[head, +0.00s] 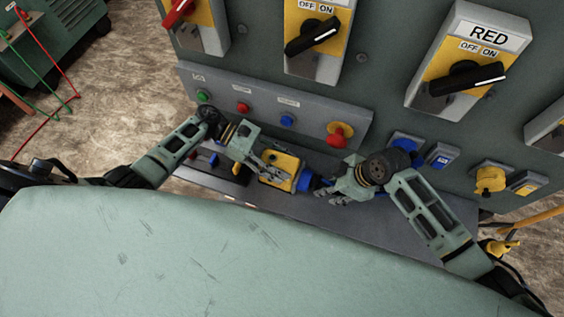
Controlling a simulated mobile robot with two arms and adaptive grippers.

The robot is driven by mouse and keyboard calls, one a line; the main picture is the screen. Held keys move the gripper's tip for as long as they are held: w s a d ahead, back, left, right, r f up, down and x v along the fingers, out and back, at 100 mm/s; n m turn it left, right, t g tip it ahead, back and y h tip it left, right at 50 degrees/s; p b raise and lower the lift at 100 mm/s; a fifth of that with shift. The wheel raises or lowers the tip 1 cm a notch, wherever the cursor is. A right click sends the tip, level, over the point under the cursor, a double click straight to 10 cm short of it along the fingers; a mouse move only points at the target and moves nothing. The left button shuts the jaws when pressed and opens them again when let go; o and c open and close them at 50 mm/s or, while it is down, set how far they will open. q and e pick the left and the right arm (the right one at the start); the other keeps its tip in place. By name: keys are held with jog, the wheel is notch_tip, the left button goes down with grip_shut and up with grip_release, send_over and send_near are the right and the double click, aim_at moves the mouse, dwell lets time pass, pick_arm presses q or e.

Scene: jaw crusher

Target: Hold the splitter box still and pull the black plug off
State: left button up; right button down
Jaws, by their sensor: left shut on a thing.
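The yellow splitter box (288,163) sits on the grey ledge below the panel. It has a blue socket (305,181) on its right side. My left gripper (268,172) comes in from the left and is shut on the box's left part. My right gripper (338,194) is just right of the blue socket, with its fingers pointing left. A small dark shape between the socket and the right fingers may be the black plug, but it is mostly hidden. I cannot tell whether the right fingers are closed on it.
A grey strip with green, red and blue buttons and a red-on-yellow stop knob (340,132) runs behind the box. Black rotary switches (313,37) are above it. Blue sockets (442,154) and a yellow plug (490,179) are at right. My green body fills the front.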

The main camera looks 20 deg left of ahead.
pick_arm(q)
jog(key=shift+f, duration=0.1)
pick_arm(e)
jog(key=shift+s+d, duration=0.15)
jog(key=shift+d, duration=0.65)
pick_arm(q)
jog(key=shift+a, duration=0.25)
pick_arm(e)
jog(key=shift+d, duration=0.25)
pick_arm(q)
jog(key=o, duration=1.8)
pick_arm(e)
jog(key=shift+d, duration=0.15)
